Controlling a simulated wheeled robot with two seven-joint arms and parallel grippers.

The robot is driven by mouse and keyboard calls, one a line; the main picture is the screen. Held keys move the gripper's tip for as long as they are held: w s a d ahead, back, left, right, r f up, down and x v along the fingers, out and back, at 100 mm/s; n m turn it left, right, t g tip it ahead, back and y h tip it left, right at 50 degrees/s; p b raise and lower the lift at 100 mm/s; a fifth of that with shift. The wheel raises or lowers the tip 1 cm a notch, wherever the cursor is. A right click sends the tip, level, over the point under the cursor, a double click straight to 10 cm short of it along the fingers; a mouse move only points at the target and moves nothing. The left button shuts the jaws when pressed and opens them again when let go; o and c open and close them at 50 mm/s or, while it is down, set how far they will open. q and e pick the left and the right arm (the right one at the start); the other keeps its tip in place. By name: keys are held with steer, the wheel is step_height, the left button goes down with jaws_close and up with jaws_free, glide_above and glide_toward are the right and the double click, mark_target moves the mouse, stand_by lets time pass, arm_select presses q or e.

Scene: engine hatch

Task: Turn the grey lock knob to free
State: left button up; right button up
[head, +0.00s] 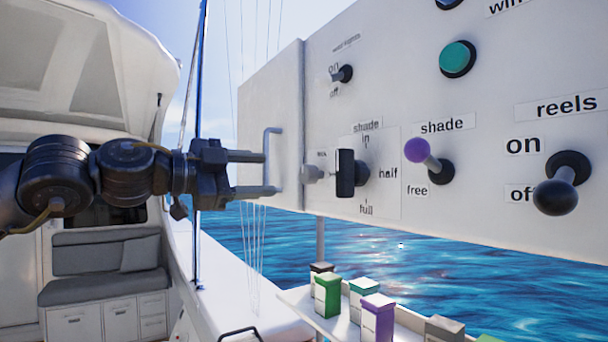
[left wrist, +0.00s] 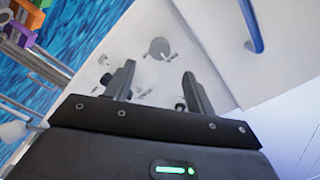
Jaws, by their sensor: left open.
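The grey lock knob (head: 313,172) sticks out of the white panel, left of a black selector knob (head: 345,173). Its small label above is too small to read surely. My left gripper (head: 265,174) is open and empty, its two fingers pointing right toward the knob, with a visible gap in the picture. In the left wrist view, my left gripper (left wrist: 160,70) shows its fingers apart, with a round grey knob (left wrist: 160,48) beyond them; I cannot tell surely which knob this is. My right gripper is not in view.
A grey bar handle (head: 270,160) sits on the panel near the fingers; it appears blue in the left wrist view (left wrist: 250,25). A purple-tipped shade lever (head: 418,151) and a black reels lever (head: 557,195) stand to the right. Several coloured boxes (head: 328,295) are on a shelf below.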

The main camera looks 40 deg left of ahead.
mark_target(303, 174)
arm_select(q)
steer(key=p+x, duration=0.5)
steer(key=x, duration=0.4)
steer(key=shift+r, duration=0.1)
steer(key=shift+w+d+p, duration=0.3)
steer(key=shift+w, duration=0.3)
steer(key=shift+a, duration=0.1)
steer(key=c, duration=1)
